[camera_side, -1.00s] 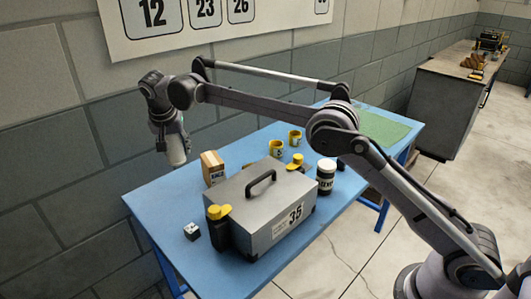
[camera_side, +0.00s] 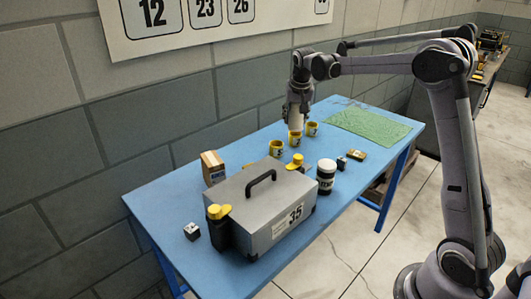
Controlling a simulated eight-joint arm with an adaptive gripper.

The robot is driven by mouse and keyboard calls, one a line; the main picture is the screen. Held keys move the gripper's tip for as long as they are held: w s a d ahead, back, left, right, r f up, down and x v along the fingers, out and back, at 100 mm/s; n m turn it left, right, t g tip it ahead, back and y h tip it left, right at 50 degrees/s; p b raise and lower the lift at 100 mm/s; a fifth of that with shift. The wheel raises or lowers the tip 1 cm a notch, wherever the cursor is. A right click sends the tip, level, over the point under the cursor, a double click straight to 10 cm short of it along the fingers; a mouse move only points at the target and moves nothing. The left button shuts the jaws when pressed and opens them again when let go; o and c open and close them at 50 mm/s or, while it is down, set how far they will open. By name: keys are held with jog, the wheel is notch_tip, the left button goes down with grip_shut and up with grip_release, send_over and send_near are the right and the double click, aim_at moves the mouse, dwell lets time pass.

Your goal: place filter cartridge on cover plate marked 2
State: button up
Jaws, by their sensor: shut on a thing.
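My gripper (camera_side: 297,103) points down over the back middle of the blue table, shut on a pale cylinder, which looks like the filter cartridge (camera_side: 295,120). The cylinder is upright, its lower end at or just above the middle one of three yellow cup-like pieces (camera_side: 295,139). I cannot tell whether they touch. Another yellow piece (camera_side: 276,149) stands to the left and a third (camera_side: 312,129) to the right. They bear dark marks too small to read. I cannot make out which thing is the cover plate marked 2.
A grey case (camera_side: 262,205) with a handle and label 35 fills the front of the table (camera_side: 165,205). A brown box (camera_side: 212,168) and a black jar with a white lid (camera_side: 326,178) stand near it. A green mat (camera_side: 368,126) lies at the right.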

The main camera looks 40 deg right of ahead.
jog(key=s+d, duration=1)
jog(key=s, duration=0.3)
send_over(304, 165)
jog(key=s+a, duration=0.1)
notch_tip(304, 165, down, 13)
jog(key=shift+r, duration=0.1)
jog(key=shift+f, duration=2.05)
jog(key=shift+f, duration=0.15)
jog(key=o, duration=1.2)
